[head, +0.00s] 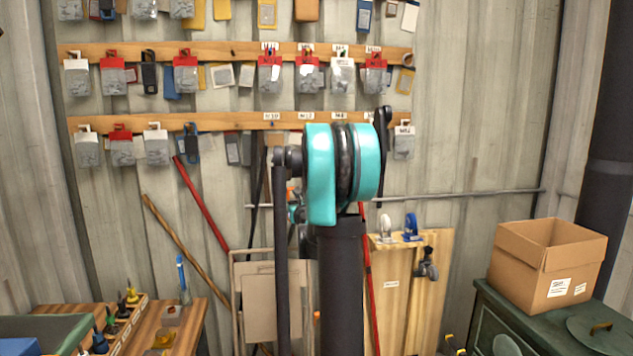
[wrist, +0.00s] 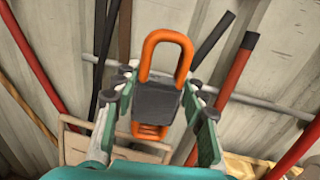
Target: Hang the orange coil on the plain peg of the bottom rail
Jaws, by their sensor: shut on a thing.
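The orange coil (wrist: 165,55) is in the wrist view, a bent orange loop with a dark grey block or wrap (wrist: 157,98) round its middle and more orange below. My gripper (wrist: 158,92) is shut on it at the dark middle, one finger on each side, and the loop stands up beyond the fingertips. In the head view my teal and black arm hides most of the gripper and coil. The bottom rail (head: 225,121) is a wooden strip on the wall, with hanging packets and small white labels. I cannot make out the plain peg; my arm covers part of this rail.
Grey packets hang at the rail's left end, and one packet (head: 404,142) at its right end. Red and wooden poles lean below. A cardboard box (head: 545,262) stands on a green cabinet at right. A wooden bench (head: 180,325) is at lower left.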

